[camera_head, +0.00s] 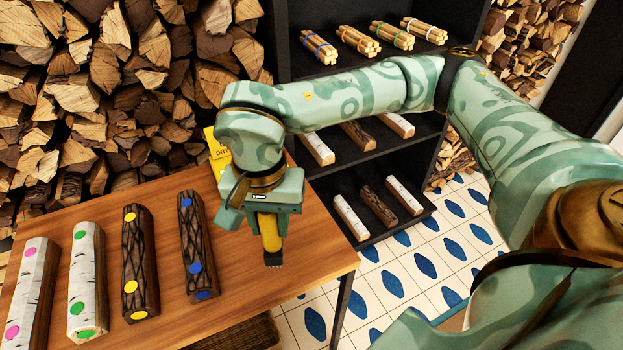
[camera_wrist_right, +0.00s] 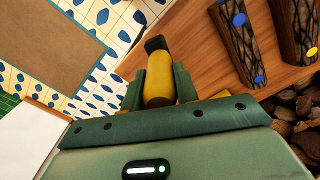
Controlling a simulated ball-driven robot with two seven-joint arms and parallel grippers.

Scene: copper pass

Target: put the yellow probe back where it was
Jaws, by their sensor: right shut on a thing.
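The yellow probe (camera_head: 270,232) with a dark tip hangs from my right gripper (camera_head: 266,212), tip down, over the right part of the wooden table (camera_head: 225,258). In the right wrist view the fingers of my right gripper (camera_wrist_right: 160,82) are shut around the yellow probe (camera_wrist_right: 159,88), and its dark tip points away from the camera. I cannot tell whether the tip touches the table. A yellow sign or block (camera_head: 216,142) stands at the back of the table, partly hidden behind my right arm. My left gripper is not in view.
Logs with coloured dots lie on the table's left: pink-dotted (camera_head: 32,290), green-dotted (camera_head: 86,275), yellow-dotted (camera_head: 138,262) and blue-dotted (camera_head: 197,243). A black shelf (camera_head: 375,165) holds logs and banded stick bundles (camera_head: 318,47) behind. Stacked firewood (camera_head: 100,95) fills the back left.

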